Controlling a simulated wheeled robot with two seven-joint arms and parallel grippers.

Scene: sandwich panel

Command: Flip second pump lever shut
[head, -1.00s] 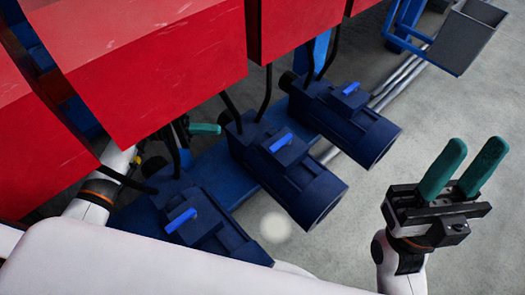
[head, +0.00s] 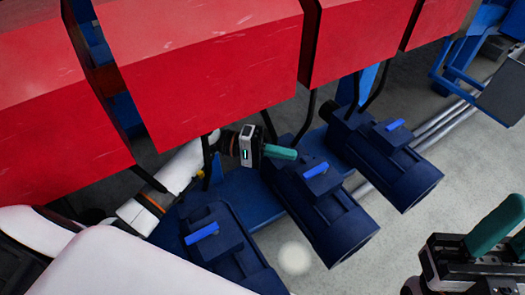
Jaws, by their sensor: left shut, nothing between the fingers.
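Three dark blue pumps stand in a row, each with a bright blue lever on top. The second pump (head: 325,210) is in the middle. Its lever (head: 316,170) lies slanted across the top block, angled much like the levers on the left pump (head: 202,233) and right pump (head: 395,125). My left gripper (head: 296,155) reaches in from the left below the red boxes. Its green fingers are shut and empty, just left of and beyond the middle lever, with a small gap apparent. My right gripper (head: 514,232) is at the lower right, partly cut off, fingers apart, far from the levers.
Large red boxes (head: 210,60) hang over the pumps, with dark hoses running down behind my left gripper. A blue base plate (head: 280,233) lies under the pumps. A grey bin (head: 503,92) is at the upper right. Bare floor lies in front of the pumps.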

